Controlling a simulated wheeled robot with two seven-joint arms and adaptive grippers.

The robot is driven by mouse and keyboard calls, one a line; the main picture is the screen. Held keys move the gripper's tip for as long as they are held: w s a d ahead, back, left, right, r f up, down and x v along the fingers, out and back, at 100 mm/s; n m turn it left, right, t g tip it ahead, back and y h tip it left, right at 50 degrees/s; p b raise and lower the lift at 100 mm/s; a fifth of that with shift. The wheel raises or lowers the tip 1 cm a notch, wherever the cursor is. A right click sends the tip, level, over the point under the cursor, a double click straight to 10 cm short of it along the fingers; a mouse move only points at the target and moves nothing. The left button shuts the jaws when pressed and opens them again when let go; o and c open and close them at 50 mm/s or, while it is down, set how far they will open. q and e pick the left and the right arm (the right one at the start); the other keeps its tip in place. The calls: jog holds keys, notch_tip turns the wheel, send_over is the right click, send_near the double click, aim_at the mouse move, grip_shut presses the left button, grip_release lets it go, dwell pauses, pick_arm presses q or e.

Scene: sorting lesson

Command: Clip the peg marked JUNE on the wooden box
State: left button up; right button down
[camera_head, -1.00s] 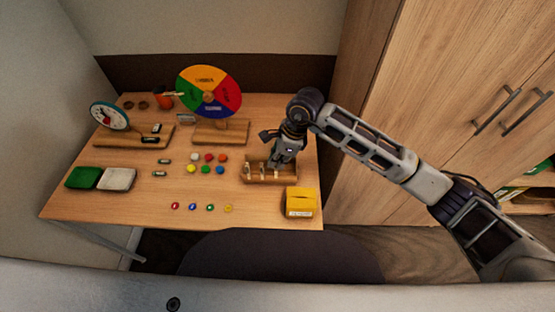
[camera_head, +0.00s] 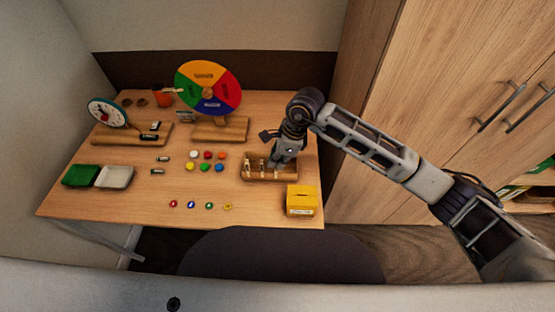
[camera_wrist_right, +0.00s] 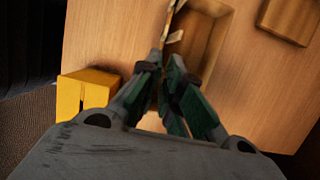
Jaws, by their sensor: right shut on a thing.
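The wooden box (camera_head: 290,179) is a low open tray at the right side of the table. Light wooden pegs (camera_head: 248,167) stand along it, left of my right gripper. My right gripper (camera_head: 273,164) points down at the box, its fingers shut on a peg that they mostly hide. In the right wrist view my right gripper (camera_wrist_right: 167,70) is close beside the wall of the wooden box (camera_wrist_right: 205,45), where light pegs (camera_wrist_right: 175,37) show. I cannot read JUNE on any peg. My left gripper is out of view.
A yellow box (camera_head: 301,201) stands just in front of the wooden box. Coloured buttons (camera_head: 205,167) lie to its left. A colour wheel (camera_head: 208,88) on a wooden stand is behind. The table's front left is mostly bare.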

jog(key=c, duration=1.5)
grip_release()
jog(key=shift+v, duration=4)
